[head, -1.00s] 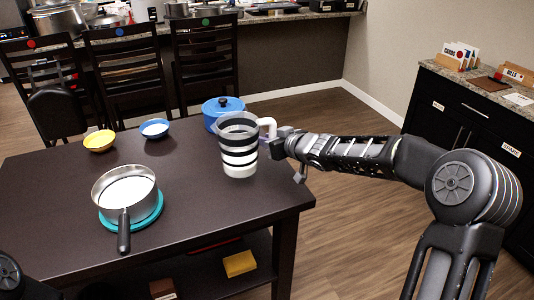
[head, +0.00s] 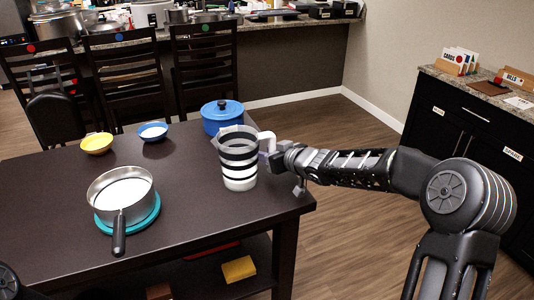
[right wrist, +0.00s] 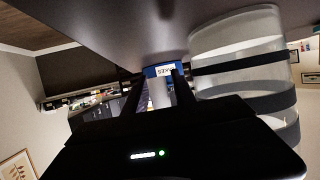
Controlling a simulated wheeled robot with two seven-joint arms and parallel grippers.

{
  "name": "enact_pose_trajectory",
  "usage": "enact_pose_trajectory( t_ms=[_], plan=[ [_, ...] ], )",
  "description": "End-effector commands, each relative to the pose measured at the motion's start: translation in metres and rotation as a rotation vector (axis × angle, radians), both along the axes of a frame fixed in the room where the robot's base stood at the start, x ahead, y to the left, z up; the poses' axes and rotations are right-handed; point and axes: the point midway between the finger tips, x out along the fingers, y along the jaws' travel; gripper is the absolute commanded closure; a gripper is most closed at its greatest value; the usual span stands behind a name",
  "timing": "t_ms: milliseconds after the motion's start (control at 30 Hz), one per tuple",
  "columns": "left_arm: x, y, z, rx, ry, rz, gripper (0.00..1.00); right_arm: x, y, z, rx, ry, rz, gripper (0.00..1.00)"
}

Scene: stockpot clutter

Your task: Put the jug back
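The jug (head: 238,162) is clear at the rim, with black and white bands and a white handle. It stands upright at the right end of the dark table, close to or on the tabletop; I cannot tell if it touches. My right gripper (head: 268,157) is at the handle, on the jug's right side. In the right wrist view, the handle (right wrist: 160,92) is between the fingers of the gripper (right wrist: 158,100), which look shut on it. The jug's banded body (right wrist: 245,75) fills the right of that view. My left gripper is out of view.
A blue lidded pot (head: 222,116) stands just behind the jug. A saucepan (head: 120,196) sits on a teal mat (head: 150,218) to the left. A yellow bowl (head: 97,145) and a blue bowl (head: 153,133) are at the back. The table front between saucepan and jug is clear.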

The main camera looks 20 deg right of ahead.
Motion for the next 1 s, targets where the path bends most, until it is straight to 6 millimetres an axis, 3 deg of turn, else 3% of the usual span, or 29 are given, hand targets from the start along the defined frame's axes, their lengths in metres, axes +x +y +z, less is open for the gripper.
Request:
enact_pose_trajectory(
  t_ms=[100, 533, 1000],
  plan=[
    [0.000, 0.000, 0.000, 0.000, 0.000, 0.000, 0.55, 0.000, 0.000, 0.000, 0.000, 0.000, 0.000, 0.59],
    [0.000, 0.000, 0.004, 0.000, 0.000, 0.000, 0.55, -0.007, -0.003, 0.008, -0.002, -0.002, 0.000, 0.59],
    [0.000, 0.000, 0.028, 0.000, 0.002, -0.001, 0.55, -0.087, -0.026, 0.042, -0.002, -0.001, -0.003, 0.59]
  ],
)
